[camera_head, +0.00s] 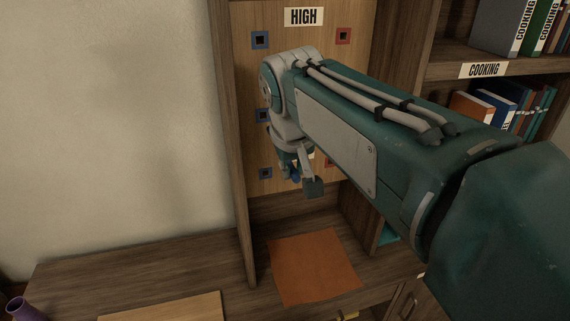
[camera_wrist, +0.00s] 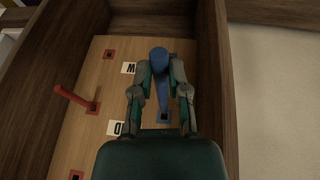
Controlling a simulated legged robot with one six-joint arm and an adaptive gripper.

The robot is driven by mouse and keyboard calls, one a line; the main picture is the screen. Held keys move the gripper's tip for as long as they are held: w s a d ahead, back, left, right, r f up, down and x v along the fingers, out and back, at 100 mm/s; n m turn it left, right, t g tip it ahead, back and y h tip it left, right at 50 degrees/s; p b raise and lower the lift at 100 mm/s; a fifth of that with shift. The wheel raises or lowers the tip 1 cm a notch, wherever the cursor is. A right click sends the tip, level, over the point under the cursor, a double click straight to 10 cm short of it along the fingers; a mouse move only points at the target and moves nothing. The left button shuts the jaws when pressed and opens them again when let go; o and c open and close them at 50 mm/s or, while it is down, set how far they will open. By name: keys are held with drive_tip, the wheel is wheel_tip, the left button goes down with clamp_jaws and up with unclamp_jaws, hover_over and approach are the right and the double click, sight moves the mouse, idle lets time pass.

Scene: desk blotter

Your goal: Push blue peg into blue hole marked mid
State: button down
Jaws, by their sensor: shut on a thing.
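My gripper (camera_head: 301,185) is shut on the blue peg (camera_wrist: 160,58). The MID label is partly hidden; one letter (camera_wrist: 115,128) shows.
A red peg (camera_wrist: 75,97) sticks out of a red hole beside my gripper. Other blue holes are above (camera_head: 260,39) and below (camera_head: 265,173) the mid one. Wooden side walls (camera_head: 228,120) flank the board. An orange sheet (camera_head: 312,266) lies on the desk below.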

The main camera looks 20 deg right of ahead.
drive_tip(key=shift+w, duration=6.45)
drive_tip(key=c, duration=0.5)
unclamp_jaws()
drive_tip(key=shift+c, duration=0.2)
drive_tip(key=shift+r, duration=0.15)
drive_tip(key=v, duration=1.1)
drive_tip(key=shift+r, duration=0.3)
drive_tip(key=shift+s, duration=0.2)
